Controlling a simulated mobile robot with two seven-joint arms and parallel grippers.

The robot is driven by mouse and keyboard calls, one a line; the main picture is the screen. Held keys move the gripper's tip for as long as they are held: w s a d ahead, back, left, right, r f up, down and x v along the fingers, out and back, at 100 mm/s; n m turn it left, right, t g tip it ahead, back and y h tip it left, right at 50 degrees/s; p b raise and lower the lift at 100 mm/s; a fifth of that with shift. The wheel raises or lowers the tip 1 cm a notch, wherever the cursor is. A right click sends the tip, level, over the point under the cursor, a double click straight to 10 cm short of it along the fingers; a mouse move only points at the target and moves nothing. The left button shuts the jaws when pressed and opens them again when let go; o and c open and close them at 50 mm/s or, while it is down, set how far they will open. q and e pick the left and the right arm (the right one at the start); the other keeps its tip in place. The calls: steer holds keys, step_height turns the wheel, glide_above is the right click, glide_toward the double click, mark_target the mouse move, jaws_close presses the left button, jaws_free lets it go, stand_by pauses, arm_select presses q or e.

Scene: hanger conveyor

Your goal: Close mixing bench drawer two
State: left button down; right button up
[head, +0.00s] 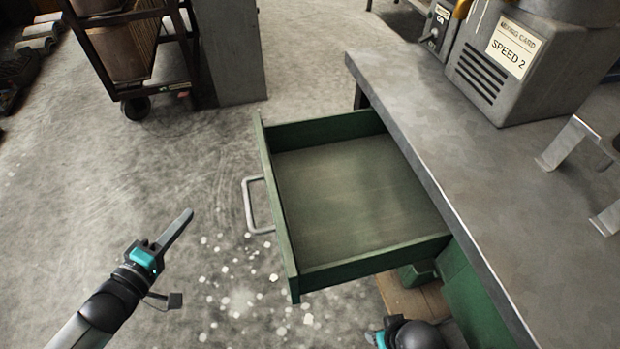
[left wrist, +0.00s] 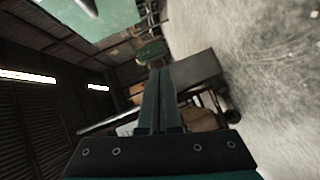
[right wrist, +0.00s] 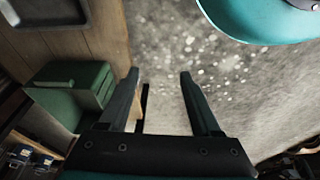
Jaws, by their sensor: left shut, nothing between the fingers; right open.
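A green drawer (head: 262,170) with a grey bar handle (head: 249,205) stands pulled out from the grey-topped bench (head: 470,190) in the head view. It looks empty inside. My left gripper (head: 188,214) is to the left of the drawer front, apart from the handle. It is shut and empty; its closed fingers also show in the left wrist view (left wrist: 160,78). My right gripper (right wrist: 160,75) is open and empty in the right wrist view. In the head view only part of my right arm shows at the bottom, below the drawer, and its fingers are hidden.
A grey machine (head: 500,65) with a "SPEED 2" card stands on the bench, beside a metal bracket (head: 570,145). A wheeled rack (head: 135,50) stands at the back left near a grey cabinet (head: 228,50). The floor left of the drawer is clear, with white spots.

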arm_select(q)
steer(key=w+d+r+n+h+b, duration=0.1)
steer(key=w+d+r+h+b, duration=0.2)
steer(key=w+d, duration=0.7)
steer(key=shift+d+r+t+h+b, duration=0.3)
steer(key=shift+d+r+b, duration=0.9)
steer(key=shift+b, duration=1.15)
arm_select(e)
steer(key=w+a+r+t+y, duration=0.1)
steer(key=w+r+t, duration=0.2)
steer(key=r, duration=0.8)
steer(key=shift+w+a, duration=0.4)
steer(key=shift+w, duration=0.25)
arm_select(q)
steer(key=shift+w, duration=0.1)
steer(key=shift+d, duration=0.1)
